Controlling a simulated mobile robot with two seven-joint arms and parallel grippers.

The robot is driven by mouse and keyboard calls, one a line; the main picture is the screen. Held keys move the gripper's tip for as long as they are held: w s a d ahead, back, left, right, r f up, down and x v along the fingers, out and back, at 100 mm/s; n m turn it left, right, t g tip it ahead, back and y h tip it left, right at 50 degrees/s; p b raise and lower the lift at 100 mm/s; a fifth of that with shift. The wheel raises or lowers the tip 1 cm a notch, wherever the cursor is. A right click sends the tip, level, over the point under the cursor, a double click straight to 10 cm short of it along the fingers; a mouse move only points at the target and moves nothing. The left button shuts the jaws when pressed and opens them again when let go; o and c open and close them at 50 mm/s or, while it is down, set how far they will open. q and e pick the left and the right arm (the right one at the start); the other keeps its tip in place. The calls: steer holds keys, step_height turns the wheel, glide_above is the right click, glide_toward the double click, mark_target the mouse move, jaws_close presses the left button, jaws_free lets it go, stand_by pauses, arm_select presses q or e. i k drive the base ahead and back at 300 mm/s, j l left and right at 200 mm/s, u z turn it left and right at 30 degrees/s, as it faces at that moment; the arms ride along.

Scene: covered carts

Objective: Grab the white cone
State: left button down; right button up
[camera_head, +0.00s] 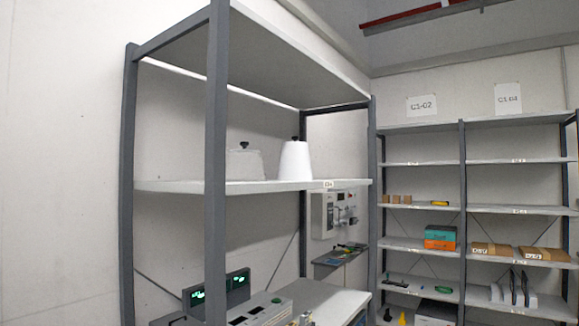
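A white cone (295,160) with a flat top and a black knob stands upright on the middle shelf (200,187) of the near grey-framed rack. A second, greyer cone-shaped piece (245,164) with a black knob stands to its left on the same shelf, apart or nearly so. Its outline is faint against the wall. Neither of my grippers shows in the head view.
The near rack has a grey front post (216,120) and a top shelf (260,45) above the cones. Below are devices with green displays (230,284). A shelf rack (462,220) with boxes stands at the right.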

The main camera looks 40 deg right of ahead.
mark_target(294, 164)
steer(key=l+u, duration=0.3)
steer(key=l, duration=2.25)
steer(key=k+l, duration=0.1)
steer(key=l, duration=0.75)
